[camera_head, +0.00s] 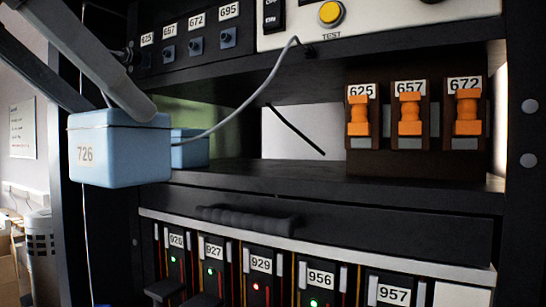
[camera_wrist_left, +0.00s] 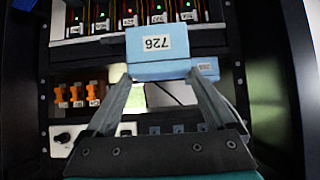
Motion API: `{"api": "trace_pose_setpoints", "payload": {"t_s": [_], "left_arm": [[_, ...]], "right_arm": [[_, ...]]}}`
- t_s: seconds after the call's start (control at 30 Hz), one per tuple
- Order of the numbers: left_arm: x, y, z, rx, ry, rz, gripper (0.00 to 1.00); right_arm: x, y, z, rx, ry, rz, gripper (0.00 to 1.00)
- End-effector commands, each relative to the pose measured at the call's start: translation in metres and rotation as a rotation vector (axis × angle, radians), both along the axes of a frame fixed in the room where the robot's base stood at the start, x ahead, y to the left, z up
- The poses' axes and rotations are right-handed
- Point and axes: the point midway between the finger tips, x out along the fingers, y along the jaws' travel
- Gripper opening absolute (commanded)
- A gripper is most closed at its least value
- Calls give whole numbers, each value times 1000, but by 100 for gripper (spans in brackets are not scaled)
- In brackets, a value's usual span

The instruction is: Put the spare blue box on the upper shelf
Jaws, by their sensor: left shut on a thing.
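The blue box labelled 726 (camera_head: 128,152) is at the left of the head view, in front of the left end of a black shelf (camera_head: 270,180). My left gripper (camera_head: 115,106) reaches in from the upper left and is shut on this box. In the left wrist view, the box (camera_wrist_left: 160,65) sits between the tips of my two fingers (camera_wrist_left: 157,84). A second blue box (camera_head: 190,153) stands on the shelf behind it, partly hidden; it also shows in the wrist view (camera_wrist_left: 208,68). My right gripper is not in view.
Orange clamps (camera_head: 411,115) labelled 625, 657 and 672 stand at the shelf's right. A grey cable (camera_head: 258,90) hangs from the panel with a yellow button (camera_head: 331,12). Numbered modules (camera_head: 262,265) sit below. The shelf's middle looks clear.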

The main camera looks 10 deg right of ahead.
Motion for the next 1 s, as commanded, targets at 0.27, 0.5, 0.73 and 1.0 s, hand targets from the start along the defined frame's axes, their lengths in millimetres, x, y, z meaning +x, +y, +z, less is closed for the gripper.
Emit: {"api": "trace_pose_setpoints", "payload": {"t_s": [0.27, 0.5, 0.73, 1.0], "left_arm": [[48, -36, 2, 1, 5, -2, 11], [95, -70, 2, 0, 3, -1, 11], [114, -83, 1, -2, 0, -2, 11], [142, -104, 2, 0, 3, -1, 11]], "right_arm": [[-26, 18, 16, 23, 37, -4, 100], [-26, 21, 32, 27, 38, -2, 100], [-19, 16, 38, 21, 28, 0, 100], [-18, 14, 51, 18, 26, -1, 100]]}}
